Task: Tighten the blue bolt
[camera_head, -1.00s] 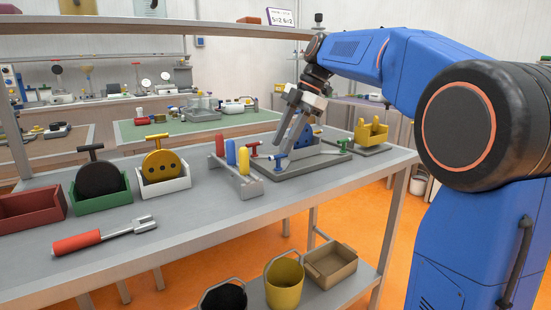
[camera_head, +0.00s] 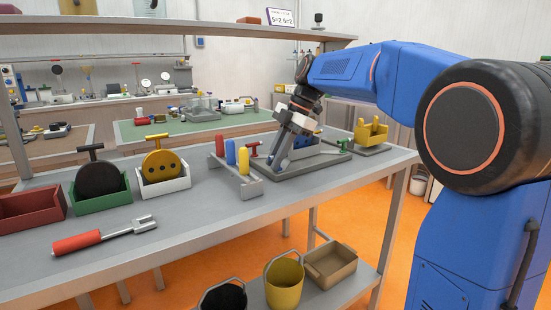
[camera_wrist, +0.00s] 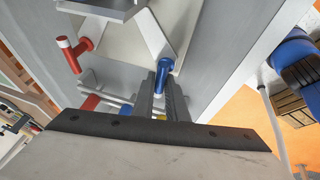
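The blue bolt (camera_wrist: 164,68) shows in the wrist view as a short blue handle on a pale plate. Its lower end lies between the fingertips of my gripper (camera_wrist: 162,92). The fingers are close on both sides of it; whether they press on it I cannot tell. In the head view my gripper (camera_head: 284,160) reaches down at the left part of the grey fixture (camera_head: 300,172) and mostly hides the bolt. A red bolt (camera_wrist: 78,52) stands to the left in the wrist view.
A rack with red, blue and yellow cylinders (camera_head: 243,160) stands just left of the fixture. A yellow part (camera_head: 371,132) sits to the right. A red-handled fork tool (camera_head: 105,235) lies at the front left. A shelf (camera_head: 180,43) spans above the table.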

